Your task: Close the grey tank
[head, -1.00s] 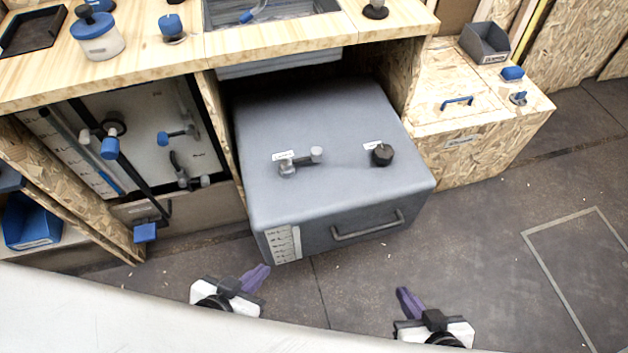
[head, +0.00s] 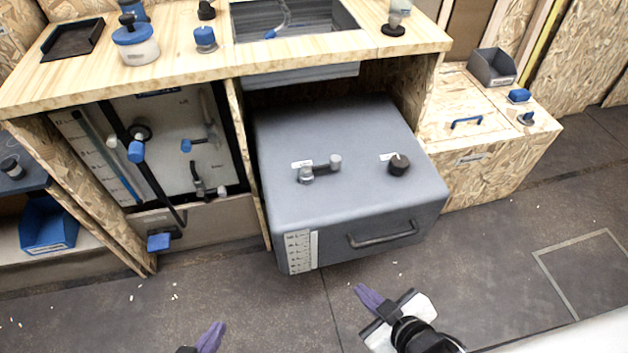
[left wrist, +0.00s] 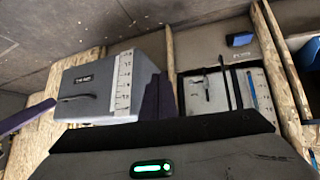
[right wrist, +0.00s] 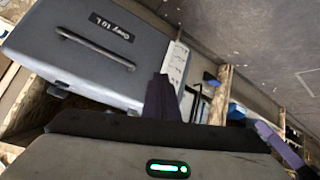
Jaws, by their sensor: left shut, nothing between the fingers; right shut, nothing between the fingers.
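The grey tank (head: 350,150) is a big grey box jutting out from under the wooden bench. On its top are a grey lever valve (head: 320,170) lying sideways and a black knob (head: 398,164). Its front has a dark bar handle (head: 383,235) and a white level scale (head: 299,252). The tank also shows in the left wrist view (left wrist: 88,90) and the right wrist view (right wrist: 90,50), with a dark label. My left gripper (head: 211,336) is shut and empty, low at the picture's bottom edge. My right gripper (head: 368,297) is shut and empty, before the tank's front, apart from it.
The bench (head: 180,65) overhangs the tank's back. Left of the tank is a white panel (head: 165,150) with blue-handled valves and pipes. A chipboard box (head: 485,140) with a blue handle stands at the right. The dark floor (head: 490,230) is clear at the right.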

